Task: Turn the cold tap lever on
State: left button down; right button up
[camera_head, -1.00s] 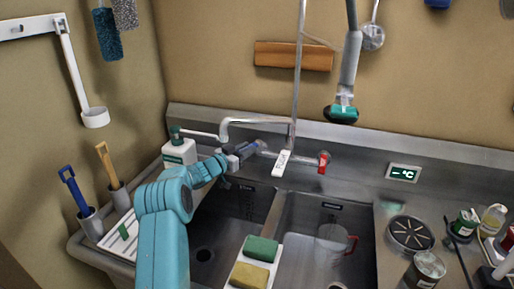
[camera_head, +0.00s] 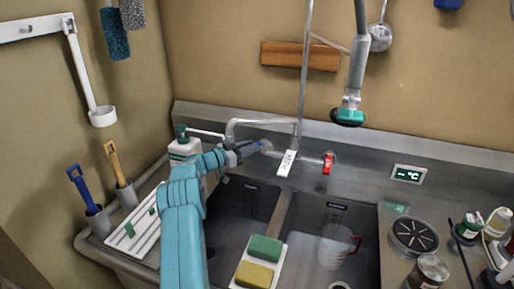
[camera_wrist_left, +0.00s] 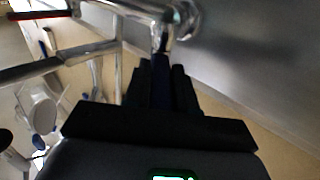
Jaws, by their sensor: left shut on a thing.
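The cold tap lever (camera_head: 264,146) is blue and sits on the left of the wall tap (camera_head: 258,122), above the left basin. My left gripper (camera_head: 247,150) reaches it from the left and is shut on it. In the left wrist view the dark blue lever (camera_wrist_left: 161,94) stands between the two black fingers (camera_wrist_left: 162,84), just below the chrome pipework. The fingers hide part of the lever, so its exact angle is hard to tell. The red lever (camera_head: 328,164) is on the tap's right side, apart from my gripper. My right gripper is not in view.
A white tag (camera_head: 287,163) hangs at the tap's middle. A white soap bottle (camera_head: 183,149) stands close behind my left forearm. A spray head (camera_head: 348,116) hangs at the right. A clear jug (camera_head: 333,246) is in the right basin; sponges (camera_head: 264,248) rest on the divider.

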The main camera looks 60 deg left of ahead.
pick_arm(q)
jog(key=shift+w+r, duration=0.1)
jog(key=shift+r, duration=0.35)
jog(key=c, duration=0.9)
grip_release()
jog(key=shift+a+f, duration=0.1)
jog(key=shift+f, duration=0.1)
jog(key=shift+s+f, duration=0.15)
jog(key=shift+s, duration=0.1)
jog(key=s+b, duration=0.1)
jog(key=s, duration=0.4)
jog(key=s+d+b, duration=0.1)
jog(key=s, duration=0.4)
jog(key=s+d+b, duration=0.1)
jog(key=s, duration=0.4)
jog(key=shift+s, duration=0.35)
